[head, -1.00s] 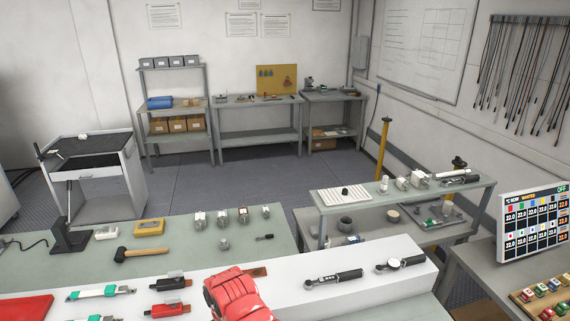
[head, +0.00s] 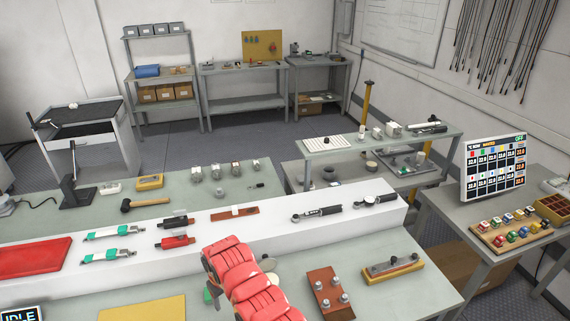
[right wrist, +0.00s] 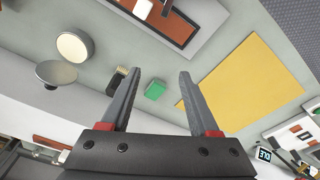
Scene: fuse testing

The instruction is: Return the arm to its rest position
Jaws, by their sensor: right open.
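My right arm, with red covers, comes in at the bottom middle of the head view, over the near table (head: 390,290). It hides the right gripper's fingers there. In the right wrist view my right gripper (right wrist: 158,74) is open, with nothing between its two grey fingers. A small green block (right wrist: 155,90) shows beyond the gap between them, apart from the fingers as far as I can tell. My left gripper is in neither view.
A white raised shelf (head: 365,217) with tools crosses behind the arm. A yellow mat (head: 142,309) lies left of the arm. A brown board (head: 322,281) with metal posts and a wooden-based block (head: 393,272) lie to its right. A round pale disc (right wrist: 75,46) shows in the wrist view.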

